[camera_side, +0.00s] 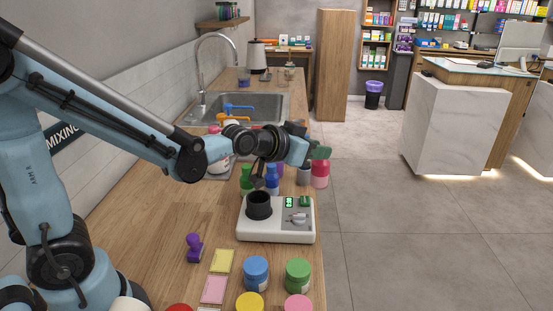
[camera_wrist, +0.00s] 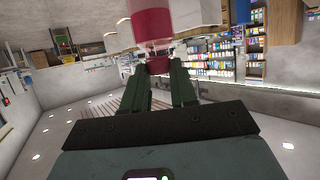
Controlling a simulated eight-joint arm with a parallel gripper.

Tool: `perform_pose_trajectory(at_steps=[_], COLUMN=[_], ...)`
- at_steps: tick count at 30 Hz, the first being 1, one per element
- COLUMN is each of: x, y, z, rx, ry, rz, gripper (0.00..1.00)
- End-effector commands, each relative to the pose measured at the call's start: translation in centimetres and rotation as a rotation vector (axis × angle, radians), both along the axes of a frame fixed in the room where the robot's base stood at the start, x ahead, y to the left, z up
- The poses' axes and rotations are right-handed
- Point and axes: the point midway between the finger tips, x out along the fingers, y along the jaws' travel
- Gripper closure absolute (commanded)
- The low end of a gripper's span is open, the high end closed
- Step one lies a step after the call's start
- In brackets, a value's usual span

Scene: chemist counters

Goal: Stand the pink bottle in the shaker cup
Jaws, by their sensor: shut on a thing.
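The pink bottle (camera_side: 320,176) hangs below my gripper (camera_side: 319,154) in the side view, close to the counter's right edge. In the wrist view the dark green fingers (camera_wrist: 160,88) are shut on the narrow end of the pink bottle (camera_wrist: 150,22). I cannot tell from the side view how far it is above the counter. The shaker cup (camera_side: 259,205) is a black open cup on a white machine (camera_side: 276,232) with a green display, nearer the camera and left of the bottle. The cup's inside looks dark.
Green (camera_side: 246,178), blue (camera_side: 272,182) and grey (camera_side: 304,176) bottles stand behind the machine. Blue (camera_side: 255,274) and green (camera_side: 298,276) jars, a purple stamp (camera_side: 194,248) and yellow (camera_side: 221,261) and pink (camera_side: 214,289) pads lie in front. A sink (camera_side: 262,107) is behind.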

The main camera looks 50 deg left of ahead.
Motion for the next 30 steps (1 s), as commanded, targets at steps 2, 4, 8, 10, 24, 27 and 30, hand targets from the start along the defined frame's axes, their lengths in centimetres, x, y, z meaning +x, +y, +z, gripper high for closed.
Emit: perform_pose_trajectory(at_steps=[2,4,8,10,24,27,30], x=[-0.3,-0.4,-0.6,-0.6,-0.6,-1.2,-1.9], y=[-0.7,-1.0,-1.3,-1.4,-1.4,0.2,1.5], z=[0.4,0.6,1.3,1.9,8.8,8.4,7.8], rx=[0.001,0.000,0.000,-0.001,-0.001,-0.002,-0.002], ry=[0.000,-0.001,-0.002,-0.002,-0.002,-0.001,-0.002], rz=[-0.003,-0.001,0.000,0.000,0.001,0.015,0.019], gripper=[1.00,1.00,1.00,1.00,1.00,1.00,1.00])
